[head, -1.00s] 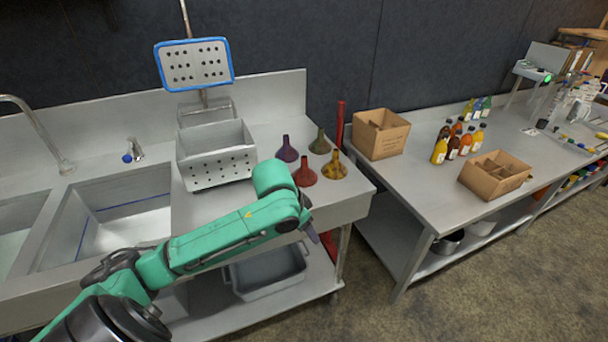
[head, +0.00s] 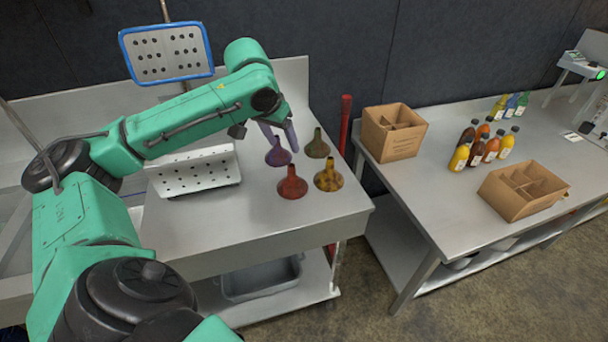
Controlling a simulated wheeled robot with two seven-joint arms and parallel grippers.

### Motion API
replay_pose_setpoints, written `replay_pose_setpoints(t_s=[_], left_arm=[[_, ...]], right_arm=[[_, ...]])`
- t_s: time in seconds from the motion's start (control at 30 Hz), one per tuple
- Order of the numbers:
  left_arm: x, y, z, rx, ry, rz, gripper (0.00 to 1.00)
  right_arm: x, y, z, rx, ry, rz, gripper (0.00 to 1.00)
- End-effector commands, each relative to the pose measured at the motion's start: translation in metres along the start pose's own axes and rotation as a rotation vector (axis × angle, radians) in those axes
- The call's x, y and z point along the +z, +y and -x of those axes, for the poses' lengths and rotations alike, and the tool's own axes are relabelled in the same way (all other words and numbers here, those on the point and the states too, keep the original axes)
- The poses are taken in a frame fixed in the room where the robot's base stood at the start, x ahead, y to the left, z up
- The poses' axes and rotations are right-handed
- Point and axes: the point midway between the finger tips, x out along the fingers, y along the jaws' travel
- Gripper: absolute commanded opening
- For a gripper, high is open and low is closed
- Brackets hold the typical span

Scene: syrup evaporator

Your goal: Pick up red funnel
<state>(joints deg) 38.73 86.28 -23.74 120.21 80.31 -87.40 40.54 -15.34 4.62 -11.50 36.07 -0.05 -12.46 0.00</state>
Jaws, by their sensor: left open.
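The red funnel (head: 292,184) stands spout up on the steel counter (head: 250,222), at the front left of a group of funnels. A purple funnel (head: 278,155) is behind it, a green funnel (head: 317,146) is at the back right, and a yellow-brown funnel (head: 328,177) is to its right. My left gripper (head: 282,144) is open and empty, with its fingers pointing down over the purple funnel, behind and above the red one. The fingers overlap the purple spout in the picture; I cannot tell whether they touch it. My right gripper is not in view.
A perforated steel bin (head: 195,172) stands left of the funnels, partly behind my arm. A blue-rimmed perforated panel (head: 167,53) hangs above. A second table (head: 425,203) to the right holds cardboard boxes (head: 395,132) and several bottles (head: 484,150). The counter's front is clear.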

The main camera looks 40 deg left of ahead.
Motion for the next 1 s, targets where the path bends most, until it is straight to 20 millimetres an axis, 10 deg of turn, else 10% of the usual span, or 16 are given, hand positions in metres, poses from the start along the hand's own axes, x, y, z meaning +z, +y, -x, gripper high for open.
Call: replay_pose_setpoints(t_s=[0.3, 0.6, 0.87, 1.0], left_arm=[[-0.001, 0.001, -0.072, 0.002, -0.002, -0.002, 0.64], [-0.005, 0.002, -0.121, 0.002, -0.002, -0.002, 0.64], [-0.004, 0.001, -0.129, 0.0, 0.0, -0.004, 0.64], [-0.004, 0.001, -0.129, 0.0, 0.0, -0.004, 0.11]], right_arm=[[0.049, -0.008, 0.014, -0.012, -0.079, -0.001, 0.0], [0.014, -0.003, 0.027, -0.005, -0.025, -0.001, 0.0], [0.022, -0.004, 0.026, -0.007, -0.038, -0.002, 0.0], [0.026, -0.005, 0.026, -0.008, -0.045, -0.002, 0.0]])
